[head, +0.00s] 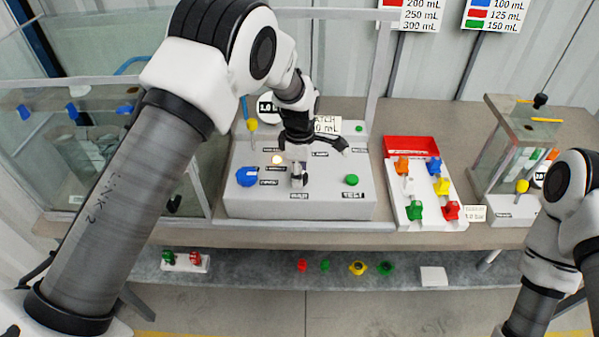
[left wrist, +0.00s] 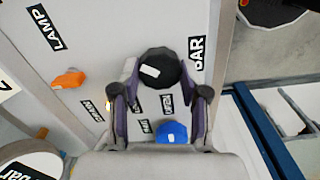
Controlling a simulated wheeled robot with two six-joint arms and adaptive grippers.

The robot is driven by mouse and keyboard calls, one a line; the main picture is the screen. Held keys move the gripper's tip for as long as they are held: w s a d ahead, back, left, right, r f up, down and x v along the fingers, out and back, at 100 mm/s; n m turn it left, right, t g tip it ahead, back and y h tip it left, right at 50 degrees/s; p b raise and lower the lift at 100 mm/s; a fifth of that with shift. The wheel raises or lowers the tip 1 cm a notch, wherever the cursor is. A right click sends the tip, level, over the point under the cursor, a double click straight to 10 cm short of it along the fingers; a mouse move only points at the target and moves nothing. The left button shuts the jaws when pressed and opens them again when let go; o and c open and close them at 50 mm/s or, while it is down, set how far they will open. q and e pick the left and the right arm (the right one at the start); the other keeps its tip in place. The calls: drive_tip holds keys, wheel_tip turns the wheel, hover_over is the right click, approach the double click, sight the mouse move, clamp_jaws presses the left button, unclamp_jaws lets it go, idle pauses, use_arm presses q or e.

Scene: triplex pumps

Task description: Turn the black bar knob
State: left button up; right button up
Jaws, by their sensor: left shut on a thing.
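The black bar knob (left wrist: 160,68) shows in the left wrist view as a round black knob with a white mark on top. It sits on the grey panel between the fingertips of my left gripper (left wrist: 160,88), which is shut on it. In the head view my left gripper (head: 298,176) reaches down to the middle of the grey control box (head: 240,205), and its fingers hide the knob. A blue knob (head: 247,176) is to the left on the same panel; it also shows in the left wrist view (left wrist: 172,133). My right gripper is out of view.
A green button (head: 351,180) is right of the gripper, and a yellowish lamp (head: 277,159) is left of it. A white and red tray (head: 398,210) with coloured valves stands to the right. A clear tank (head: 515,145) is further right; glass panes (head: 85,165) stand left.

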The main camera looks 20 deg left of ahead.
use_arm(q)
drive_tip(key=n, duration=0.3)
drive_tip(key=shift+s+f+n, duration=0.1)
drive_tip(key=shift+f+n, duration=0.05)
drive_tip(key=shift+n, duration=2.05)
drive_tip(key=o, duration=1.1)
drive_tip(key=shift+o, duration=0.2)
wheel_tip(320, 180, up, 12)
